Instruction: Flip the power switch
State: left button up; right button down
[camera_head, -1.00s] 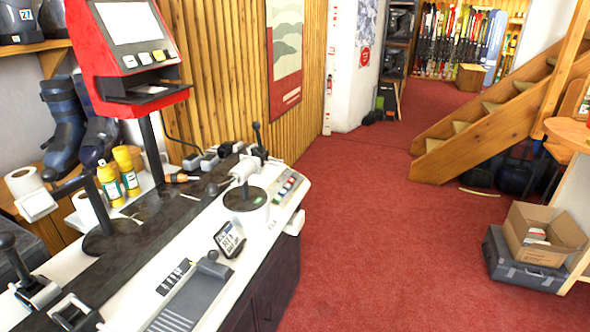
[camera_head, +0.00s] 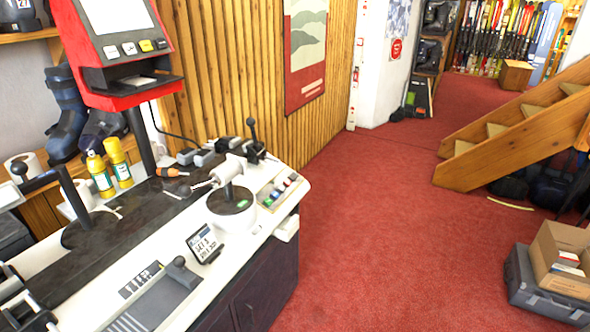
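No part labelled as the power switch can be made out. On the bench (camera_head: 100,283), a black-knobbed lever (camera_head: 252,135) stands upright on a black base at the far end. A grey slide panel with a black knob (camera_head: 172,282) is at the near end, beside a small black strip of switch-like parts (camera_head: 141,279). A white machine head (camera_head: 228,170) stands on a round black-topped base, with a small display (camera_head: 204,244) in front. Neither of my grippers is in view.
A red kiosk (camera_head: 120,50) rises behind the bench near yellow bottles (camera_head: 108,168). A tray of coloured pieces (camera_head: 281,190) sits at the bench's far right. Red carpet (camera_head: 380,230) is open to the right. A cardboard box (camera_head: 563,258) on a grey case and wooden stairs (camera_head: 510,130) stand farther right.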

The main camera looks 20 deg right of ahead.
aim_at(293, 177)
jog(key=i+l+u, duration=0.2)
jog(key=l, duration=0.25)
jog(key=l+u, duration=0.2)
jog(key=l, duration=0.25)
jog(key=i+l+u, duration=0.2)
jog(key=l, duration=0.25)
jog(key=l+u, duration=0.2)
jog(key=l, duration=0.2)
jog(key=i+l+u, duration=0.2)
jog(key=l, duration=0.15)
jog(key=i+l+u, duration=0.15)
jog(key=l, duration=0.2)
jog(key=i+l+u, duration=0.2)
jog(key=l, duration=0.15)
jog(key=k, duration=0.1)
